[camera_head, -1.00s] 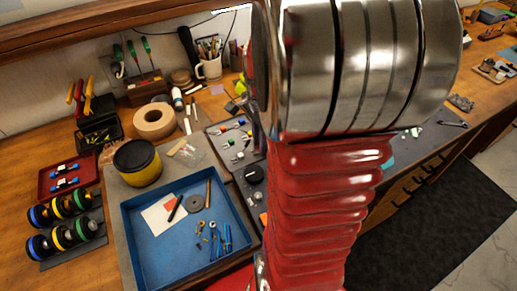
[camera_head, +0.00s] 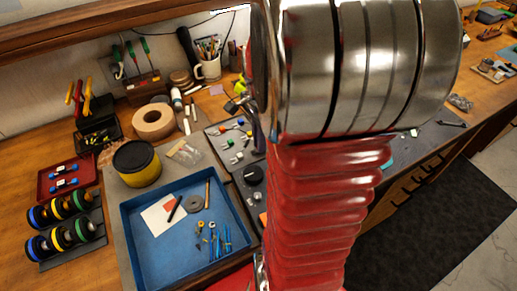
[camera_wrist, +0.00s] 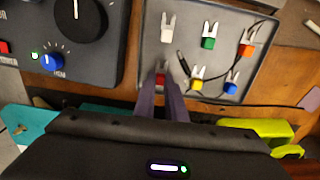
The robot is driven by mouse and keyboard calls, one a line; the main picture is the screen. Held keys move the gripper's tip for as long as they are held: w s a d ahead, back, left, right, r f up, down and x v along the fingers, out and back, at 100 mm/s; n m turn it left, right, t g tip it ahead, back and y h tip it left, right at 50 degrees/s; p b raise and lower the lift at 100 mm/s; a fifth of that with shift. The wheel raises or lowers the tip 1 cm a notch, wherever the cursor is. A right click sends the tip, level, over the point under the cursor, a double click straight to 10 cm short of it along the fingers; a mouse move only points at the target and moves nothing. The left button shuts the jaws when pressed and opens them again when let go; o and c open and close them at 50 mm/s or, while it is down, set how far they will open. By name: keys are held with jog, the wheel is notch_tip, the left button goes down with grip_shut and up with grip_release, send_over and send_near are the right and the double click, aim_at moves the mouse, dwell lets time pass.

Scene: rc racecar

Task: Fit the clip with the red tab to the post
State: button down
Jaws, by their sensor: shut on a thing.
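In the wrist view, the clip with the red tab (camera_wrist: 160,79) sits between the fingertips of my gripper (camera_wrist: 161,88). My gripper is shut on it, at the near left of a grey tray (camera_wrist: 150,45). The fingers hide part of the clip, and I cannot tell whether it is lifted off the tray. In the head view, the tray (camera_head: 222,131) shows left of my arm, which hides much of my gripper. I cannot make out the post with certainty.
White (camera_wrist: 167,27), green (camera_wrist: 209,42), orange (camera_wrist: 246,48), yellow (camera_wrist: 196,83) and blue (camera_wrist: 231,87) clips lie in the tray. A thin black cable (camera_wrist: 235,30) crosses it. A dark box with knobs (camera_wrist: 100,60) stands close on the left. A yellow-green object (camera_wrist: 255,130) is at lower right.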

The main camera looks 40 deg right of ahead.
jog(key=shift+r, duration=0.6)
dwell(0.5)
jog(key=shift+r, duration=1.8)
jog(key=shift+s+r, duration=0.1)
